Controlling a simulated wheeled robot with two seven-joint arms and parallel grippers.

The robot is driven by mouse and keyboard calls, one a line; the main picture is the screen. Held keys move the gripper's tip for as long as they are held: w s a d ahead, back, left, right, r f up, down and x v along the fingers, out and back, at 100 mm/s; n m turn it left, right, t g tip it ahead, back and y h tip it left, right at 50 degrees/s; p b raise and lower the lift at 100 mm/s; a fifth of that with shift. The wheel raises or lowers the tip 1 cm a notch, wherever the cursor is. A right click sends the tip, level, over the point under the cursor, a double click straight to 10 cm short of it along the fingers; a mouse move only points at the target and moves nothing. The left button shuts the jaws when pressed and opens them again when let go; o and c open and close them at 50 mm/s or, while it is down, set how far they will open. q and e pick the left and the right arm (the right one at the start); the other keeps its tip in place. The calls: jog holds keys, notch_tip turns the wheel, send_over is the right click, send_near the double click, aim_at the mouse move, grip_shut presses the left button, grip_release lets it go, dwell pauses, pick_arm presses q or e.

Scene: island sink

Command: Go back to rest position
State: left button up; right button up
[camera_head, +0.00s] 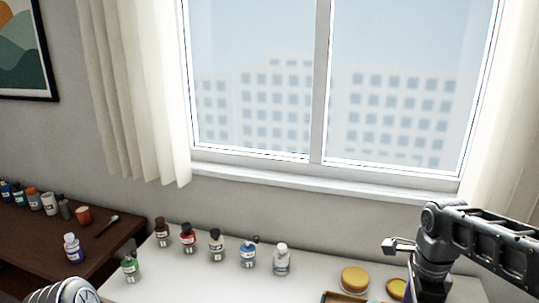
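A grey ribbed part of my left arm (65,291) shows at the bottom left edge. My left gripper's fingers are not in view. My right arm (480,242) comes in from the right and bends downward at a dark joint, over the right part of the white counter. A small bracket-like piece (398,246) sticks out to its left. The lower end of this arm runs out of the bottom of the picture, so my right gripper's fingers are not seen.
Yellow round items (354,279) lie close to my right arm. A dark table (50,255) on the left holds more bottles. A window is behind.

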jog(key=a+f+n+y, duration=0.1)
jog(key=a+f+n, duration=0.25)
jog(key=f, duration=0.55)
jog(key=s+a+f+n+y, duration=0.1)
jog(key=a+f+n, duration=0.2)
jog(key=a+f, duration=0.35)
jog(key=a+f+n+y, duration=0.15)
jog(key=f+n, duration=0.25)
jog(key=f, duration=0.6)
jog(key=s+a+f+n, duration=0.45)
jog(key=s+f, duration=0.25)
jog(key=s, duration=0.2)
jog(key=s+a+f+n, duration=0.3)
jog(key=s+a+f, duration=0.3)
jog(key=s+f, duration=0.15)
pick_arm(q)
notch_tip(320, 180, down, 9)
jog(key=w+b, duration=0.1)
jog(key=b, duration=0.9)
jog(key=shift+w+d+f, duration=0.2)
jog(key=shift+w+d, duration=0.1)
jog(key=shift+w, duration=0.05)
pick_arm(e)
jog(key=w+a+f+n, duration=0.1)
jog(key=w+a+f, duration=0.1)
jog(key=f, duration=0.4)
jog(key=shift+w+a+f+n, duration=0.25)
jog(key=shift+w+f+n, duration=0.15)
jog(key=shift+w, duration=0.4)
